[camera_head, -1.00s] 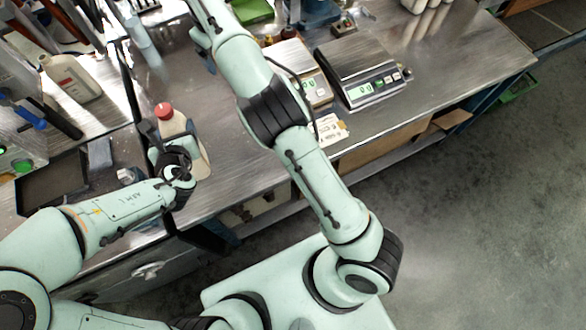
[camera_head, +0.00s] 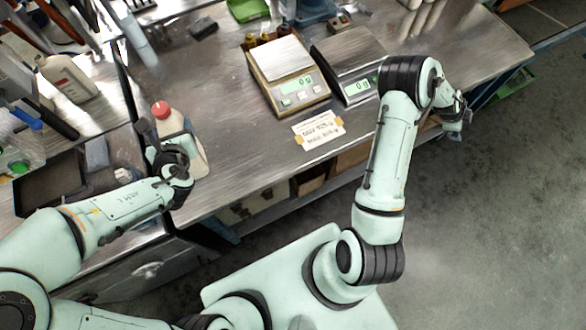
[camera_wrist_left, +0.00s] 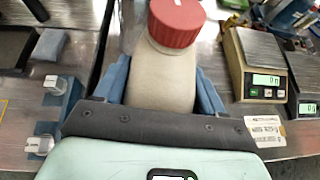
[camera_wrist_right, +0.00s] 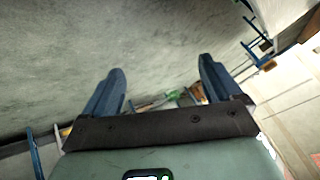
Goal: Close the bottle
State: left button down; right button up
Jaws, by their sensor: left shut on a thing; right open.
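A pale bottle (camera_head: 190,138) with a red cap (camera_head: 161,109) stands near the front edge of the bench, left of centre in the head view. In the left wrist view the red cap (camera_wrist_left: 176,22) sits on the neck of the bottle (camera_wrist_left: 160,78); how tightly it sits I cannot tell. My left gripper (camera_wrist_left: 163,85) is shut on the bottle's body, one blue finger on each side. My right gripper (camera_wrist_right: 160,85) is open and empty. In the head view the right gripper (camera_head: 455,120) is off the bench's front edge at the right, far from the bottle.
Two scales (camera_head: 288,75) and (camera_head: 350,62) stand on the bench, with a paper label (camera_head: 318,129) in front. Another pale bottle with a white cap (camera_head: 66,76) stands at the left. A black tray (camera_head: 50,182) lies left of the held bottle. The bench between bottle and scales is clear.

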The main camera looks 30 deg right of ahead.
jog(key=w+a+f+n+t+y, duration=0.1)
jog(key=w+a+f+n+y, duration=0.3)
jog(key=a+f, duration=0.7)
jog(key=w+a+f+n+t+y, duration=0.1)
jog(key=a+f+n, duration=0.55)
jog(key=a, duration=0.75)
jog(key=s+a+n+y, duration=0.1)
jog(key=a+n+y, duration=0.2)
jog(key=a, duration=1.4)
jog(key=s+a+n+y, duration=0.2)
jog(key=a+n, duration=0.8)
jog(key=a, duration=0.7)
jog(key=shift+s+r+y, duration=0.25)
jog(key=shift+y, duration=0.65)
jog(key=shift+n, duration=0.25)
